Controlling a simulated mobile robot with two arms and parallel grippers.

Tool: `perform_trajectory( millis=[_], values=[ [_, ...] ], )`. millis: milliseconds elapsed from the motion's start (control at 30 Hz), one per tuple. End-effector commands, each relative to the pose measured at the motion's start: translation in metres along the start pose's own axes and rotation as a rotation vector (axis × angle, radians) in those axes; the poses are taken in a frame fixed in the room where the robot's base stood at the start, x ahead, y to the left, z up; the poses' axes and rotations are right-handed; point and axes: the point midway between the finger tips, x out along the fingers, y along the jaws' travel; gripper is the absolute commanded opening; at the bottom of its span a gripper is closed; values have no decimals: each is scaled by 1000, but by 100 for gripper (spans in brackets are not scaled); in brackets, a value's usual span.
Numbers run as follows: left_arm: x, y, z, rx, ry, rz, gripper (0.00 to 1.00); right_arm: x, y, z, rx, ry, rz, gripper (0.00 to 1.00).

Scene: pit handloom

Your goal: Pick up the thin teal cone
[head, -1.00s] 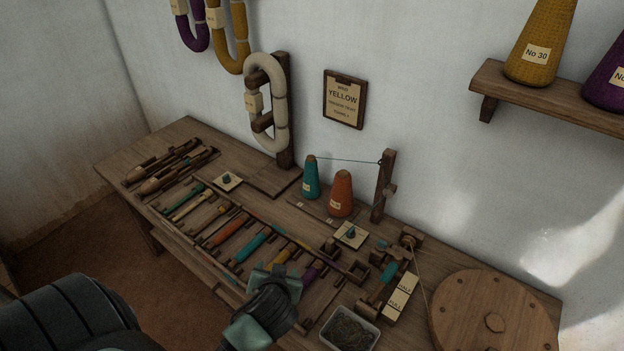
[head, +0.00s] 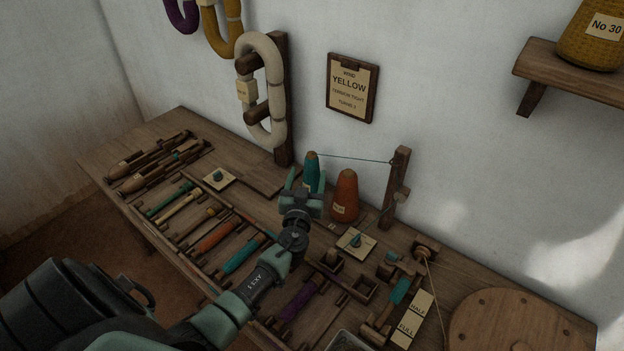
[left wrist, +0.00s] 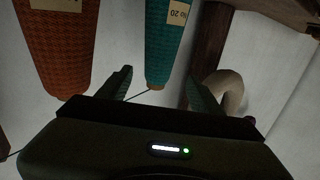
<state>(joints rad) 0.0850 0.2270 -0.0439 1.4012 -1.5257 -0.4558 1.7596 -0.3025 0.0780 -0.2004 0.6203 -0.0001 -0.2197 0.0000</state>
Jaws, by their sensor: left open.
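The thin teal cone (head: 311,166) stands on the table near the wall, its lower part hidden behind my left gripper (head: 305,191). A dark thread runs from its tip to a wooden post (head: 396,190). In the left wrist view, which looks upside down, the teal cone (left wrist: 166,42) with a "No 20" label shows between the two fingers of my left gripper (left wrist: 160,80). The fingers are apart and hold nothing. I cannot tell whether they touch the cone. My right gripper is not in view.
An orange cone (head: 345,196) stands close on the right of the teal one; it also shows in the left wrist view (left wrist: 62,45). A wooden stand with a cream hank (head: 275,95) is on the left. Bobbins in a rack and a round wooden wheel (head: 515,325) fill the table.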

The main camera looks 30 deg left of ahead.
Motion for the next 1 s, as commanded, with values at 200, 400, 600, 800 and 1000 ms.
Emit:
perform_trajectory(
  millis=[200,400,600,800,1000],
  values=[
    [30,4,-9,2,1,-2,66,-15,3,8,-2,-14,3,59],
    [47,3,-5,0,0,-2,66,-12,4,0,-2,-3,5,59],
    [48,3,-4,0,-1,-2,66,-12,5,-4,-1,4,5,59],
    [48,3,-4,0,0,-2,24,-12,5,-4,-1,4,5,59],
    [48,3,-5,-1,0,-2,0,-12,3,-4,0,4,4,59]
  ],
)
